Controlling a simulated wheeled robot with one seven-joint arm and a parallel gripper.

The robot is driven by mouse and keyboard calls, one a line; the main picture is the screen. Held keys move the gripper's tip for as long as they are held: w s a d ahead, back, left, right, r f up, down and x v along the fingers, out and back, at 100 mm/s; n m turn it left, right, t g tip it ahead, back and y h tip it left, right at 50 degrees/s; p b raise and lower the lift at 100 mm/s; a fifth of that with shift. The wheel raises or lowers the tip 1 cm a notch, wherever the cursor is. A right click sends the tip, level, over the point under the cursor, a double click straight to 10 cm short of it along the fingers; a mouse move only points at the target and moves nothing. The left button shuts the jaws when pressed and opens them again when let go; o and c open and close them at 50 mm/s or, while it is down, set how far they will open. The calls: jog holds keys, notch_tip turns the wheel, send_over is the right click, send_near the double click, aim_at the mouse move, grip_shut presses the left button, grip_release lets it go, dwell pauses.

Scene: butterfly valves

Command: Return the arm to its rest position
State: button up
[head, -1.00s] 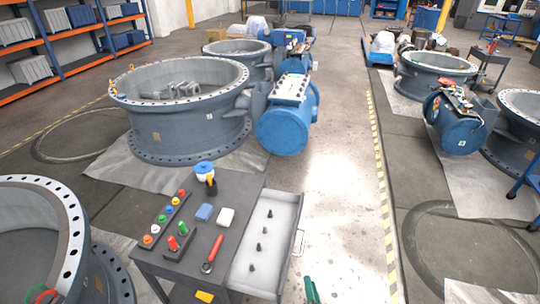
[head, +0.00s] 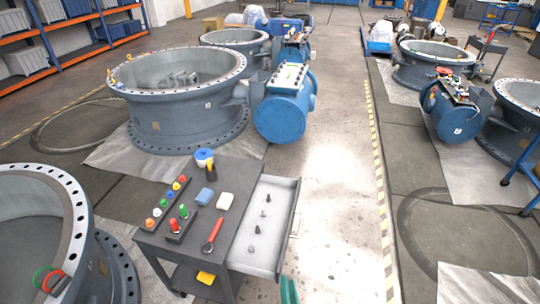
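At the bottom edge of the head view, two narrow green prongs (head: 289,291) stick up close together, just right of the cart's open drawer. They look like the fingertips of my gripper. The rest of the gripper and the arm is out of the picture. I cannot tell whether the fingers are open or shut, and no held thing shows between them.
A dark tool cart (head: 226,232) stands close at the front, its drawer (head: 262,232) pulled out with small dark parts inside. A large valve body (head: 75,255) is at lower left; another (head: 185,115) lies beyond. The aisle (head: 335,200) right of the cart is clear.

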jog(key=s+a+r+n, duration=0.1)
jog(key=s+a+r, duration=0.2)
jog(key=s, duration=0.4)
jog(key=s+a+r+n+h, duration=0.1)
jog(key=s+a+r, duration=0.15)
jog(key=s, duration=0.35)
jog(key=s+a+r+n, duration=0.1)
jog(key=s+a+r, duration=0.1)
jog(key=s+r, duration=0.35)
jog(key=s+r+n+g, duration=0.1)
jog(key=s+r+n, duration=0.5)
jog(key=s+r, duration=0.5)
jog(key=s, duration=0.4)
jog(key=shift+s+d+r+g, duration=0.2)
jog(key=shift+d+r+g, duration=0.1)
jog(key=shift+d+r, duration=0.05)
jog(key=shift+w, duration=0.1)
